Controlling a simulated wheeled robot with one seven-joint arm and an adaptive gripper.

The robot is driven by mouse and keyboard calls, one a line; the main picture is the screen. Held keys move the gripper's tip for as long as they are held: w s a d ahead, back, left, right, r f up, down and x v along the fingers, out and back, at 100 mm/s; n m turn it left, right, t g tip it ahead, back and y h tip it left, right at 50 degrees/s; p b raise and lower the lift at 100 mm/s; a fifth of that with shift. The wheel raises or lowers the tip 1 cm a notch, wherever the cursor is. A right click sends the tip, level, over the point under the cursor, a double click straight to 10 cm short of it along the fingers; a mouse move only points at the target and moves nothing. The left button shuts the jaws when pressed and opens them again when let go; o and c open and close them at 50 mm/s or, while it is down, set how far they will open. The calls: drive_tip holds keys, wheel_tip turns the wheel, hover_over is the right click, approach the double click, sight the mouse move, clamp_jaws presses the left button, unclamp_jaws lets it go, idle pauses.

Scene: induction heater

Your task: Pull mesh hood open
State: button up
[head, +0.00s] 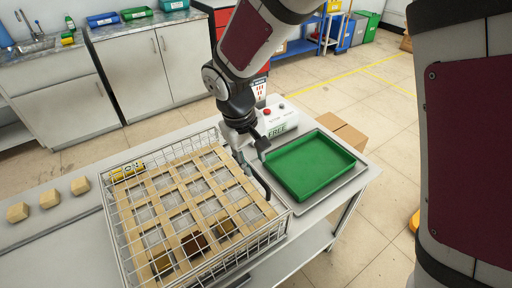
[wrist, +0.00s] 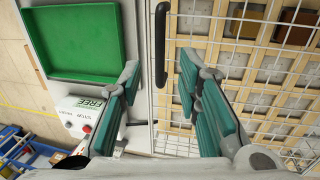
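The mesh hood (head: 128,232) is a silver wire cage, down over a wooden grid (head: 160,205). Its black bar handle (head: 259,182) is on the side facing the green tray. In the wrist view the handle (wrist: 160,45) runs upright in the picture. My gripper (head: 251,150) is above the far end of the handle in the head view. In the wrist view my gripper (wrist: 160,66) is open, with one teal-padded finger on each side of the handle. No contact is visible, and I cannot tell exactly how far the fingers are above it.
A green tray (head: 310,165) sits right of the hood, and also shows in the wrist view (wrist: 75,42). A white control box (head: 285,119) with a display reading FREE stands behind. Several wooden blocks (head: 49,197) lie at left. Cardboard boxes (head: 345,132) are beyond the table.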

sight(257, 177)
drive_tip(key=shift+w+d+f, duration=0.1)
drive_tip(key=shift+d+f, duration=0.05)
drive_tip(key=shift+f, duration=0.85)
drive_tip(key=shift+w+d+f, duration=0.15)
drive_tip(key=shift+d+f, duration=0.05)
drive_tip(key=shift+f, duration=0.85)
drive_tip(key=shift+w+d+f, duration=0.1)
drive_tip(key=shift+d+f, duration=0.05)
drive_tip(key=shift+f, duration=0.85)
clamp_jaws()
